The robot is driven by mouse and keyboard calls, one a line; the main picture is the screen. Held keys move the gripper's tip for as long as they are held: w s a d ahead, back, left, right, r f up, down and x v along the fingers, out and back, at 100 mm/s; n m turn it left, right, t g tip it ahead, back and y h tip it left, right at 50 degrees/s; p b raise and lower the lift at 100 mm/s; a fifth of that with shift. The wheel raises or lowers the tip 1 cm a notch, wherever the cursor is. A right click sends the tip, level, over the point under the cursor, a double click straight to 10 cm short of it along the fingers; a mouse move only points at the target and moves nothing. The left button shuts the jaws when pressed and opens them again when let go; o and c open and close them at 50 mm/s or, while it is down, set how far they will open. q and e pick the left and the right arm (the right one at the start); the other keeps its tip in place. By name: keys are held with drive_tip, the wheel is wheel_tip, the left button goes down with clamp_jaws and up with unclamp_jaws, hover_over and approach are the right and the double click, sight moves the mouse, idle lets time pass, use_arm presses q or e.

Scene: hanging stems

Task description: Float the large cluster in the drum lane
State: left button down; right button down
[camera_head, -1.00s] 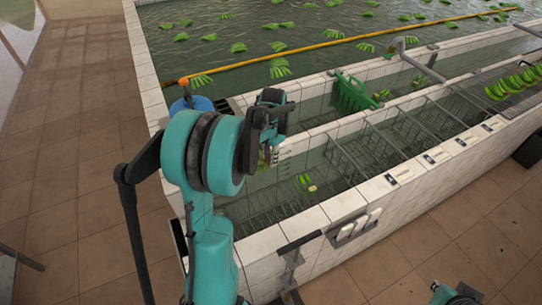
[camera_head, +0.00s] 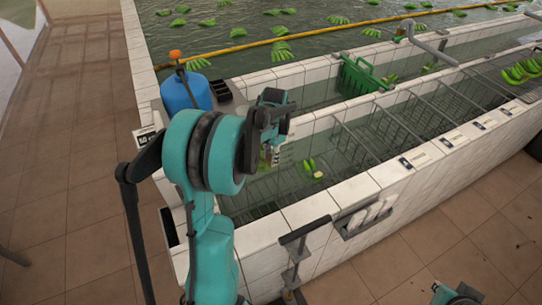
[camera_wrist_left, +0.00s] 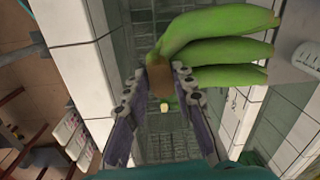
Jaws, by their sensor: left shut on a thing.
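My left gripper (camera_head: 272,155) hangs low over the near tiled trough at its left end. In the left wrist view it is shut on the brown crown of a green banana cluster (camera_wrist_left: 222,50), whose several thick fingers point right. In the head view this cluster is mostly hidden by the gripper. A smaller cluster (camera_head: 313,170) with a pale cut end lies in the near lane's water (camera_head: 290,188), just right of the gripper. It also shows below the crown in the left wrist view (camera_wrist_left: 167,104).
A blue drum (camera_head: 187,93) stands at the trough's left end. A green crate (camera_head: 358,88) hangs over the divider wall. Metal bars cross the lane at right. Several clusters float in the big pool (camera_head: 230,55) behind the orange boom (camera_head: 240,47).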

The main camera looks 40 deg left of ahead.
use_arm(q)
wheel_tip(320, 180, down, 25)
drive_tip(key=b, duration=1.7)
drive_tip(key=shift+f+b, duration=1.05)
drive_tip(key=shift+b, duration=0.05)
idle(0.5)
drive_tip(key=c, duration=1.2)
unclamp_jaws()
drive_tip(key=r+p, duration=0.4)
drive_tip(key=r, duration=0.5)
drive_tip(key=r+p, duration=0.5)
drive_tip(key=r, duration=0.5)
drive_tip(key=r+p, duration=0.4)
drive_tip(key=r, duration=0.6)
drive_tip(key=shift+s+d+r+p, duration=0.2)
drive_tip(key=shift+d+r+p, duration=0.1)
drive_tip(key=shift+d, duration=0.1)
